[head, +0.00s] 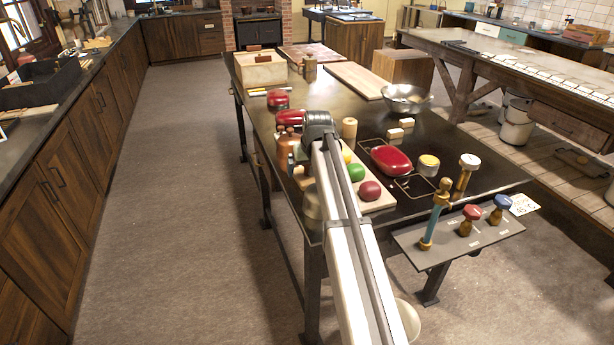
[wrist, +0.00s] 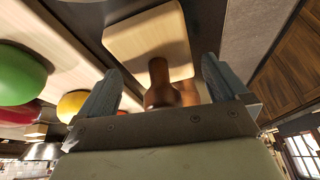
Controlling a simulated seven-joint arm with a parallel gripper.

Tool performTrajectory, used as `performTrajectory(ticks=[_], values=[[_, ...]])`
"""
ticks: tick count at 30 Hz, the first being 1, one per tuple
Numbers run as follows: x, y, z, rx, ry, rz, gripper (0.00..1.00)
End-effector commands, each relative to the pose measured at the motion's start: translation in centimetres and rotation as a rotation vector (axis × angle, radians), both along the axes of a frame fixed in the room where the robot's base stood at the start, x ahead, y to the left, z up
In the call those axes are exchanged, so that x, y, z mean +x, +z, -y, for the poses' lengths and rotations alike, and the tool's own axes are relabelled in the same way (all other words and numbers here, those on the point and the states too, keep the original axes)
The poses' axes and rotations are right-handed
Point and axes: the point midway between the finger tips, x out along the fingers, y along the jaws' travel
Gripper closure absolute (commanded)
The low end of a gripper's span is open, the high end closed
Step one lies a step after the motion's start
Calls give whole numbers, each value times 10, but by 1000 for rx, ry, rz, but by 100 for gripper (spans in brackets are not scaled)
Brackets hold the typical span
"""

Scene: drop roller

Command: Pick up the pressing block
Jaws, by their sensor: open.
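A pale wooden block with rounded corners (wrist: 140,38), which I take to be the pressing block, lies in the upper middle of the wrist view. A brown turned handle (wrist: 160,75) stands at its near edge. My gripper (wrist: 162,66) is open, with one grey finger on each side of the handle. I see no clear contact between fingers and handle. In the head view, a brown knobbed piece (head: 286,148) shows just left of my arm's end, likely the same handle. My arm hides most of the block there.
A pale board with green (head: 356,172), dark red (head: 370,190) and yellow balls lies right of my arm. A red oval piece (head: 391,160), a yellow-topped tin (head: 428,165) and a metal bowl (head: 407,98) stand farther right. Knobbed tools line a grey rack (head: 460,243) at the near edge.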

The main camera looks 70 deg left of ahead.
Motion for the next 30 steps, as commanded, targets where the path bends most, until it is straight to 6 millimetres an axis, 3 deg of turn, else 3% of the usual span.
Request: performTrajectory(ticks=[8,24,30], values=[[0,-3,-2,2,0,0,0],[0,-4,-2,1,0,0,52],[0,-3,-2,2,0,1,52]])
